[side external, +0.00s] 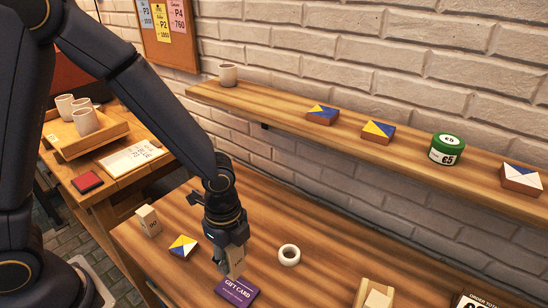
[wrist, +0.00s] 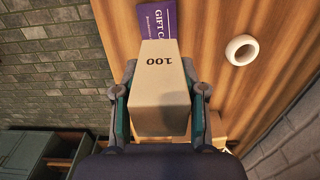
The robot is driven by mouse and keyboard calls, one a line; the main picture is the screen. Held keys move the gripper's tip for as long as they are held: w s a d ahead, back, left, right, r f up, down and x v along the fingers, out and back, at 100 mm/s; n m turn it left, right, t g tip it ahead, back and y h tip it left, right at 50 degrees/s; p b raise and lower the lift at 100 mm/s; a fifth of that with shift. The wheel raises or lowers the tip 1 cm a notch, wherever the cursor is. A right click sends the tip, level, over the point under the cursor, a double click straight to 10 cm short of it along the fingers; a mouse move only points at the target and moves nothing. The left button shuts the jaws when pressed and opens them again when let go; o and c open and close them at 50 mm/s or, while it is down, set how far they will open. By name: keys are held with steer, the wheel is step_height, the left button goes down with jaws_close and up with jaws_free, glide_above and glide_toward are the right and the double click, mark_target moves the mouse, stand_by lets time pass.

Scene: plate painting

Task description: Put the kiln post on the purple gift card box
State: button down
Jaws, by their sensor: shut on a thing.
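The kiln post, a beige block marked 100 (wrist: 163,108), is held between the fingers of my gripper (wrist: 160,92). In the side view my gripper (side external: 235,252) points down, with the lower part of the post (side external: 236,266) showing below the fingers. The purple gift card box (side external: 236,290) lies flat on the table beneath and just in front of the post. In the wrist view the box (wrist: 155,22) shows past the post's far end, partly hidden by it. I cannot tell whether the post touches the box.
A white ring (side external: 289,254) lies right of my gripper. A yellow, blue and white tile box (side external: 183,246) and another beige block (side external: 148,221) stand left. A wooden piece (side external: 374,294) is at the front right. A wall shelf (side external: 290,108) runs behind.

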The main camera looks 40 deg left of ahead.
step_height(320, 180, down, 8)
steer(key=shift+r, duration=0.25)
steer(key=shift+f, duration=0.15)
steer(key=c, duration=0.7)
jaws_free()
steer(key=shift+o, duration=0.2)
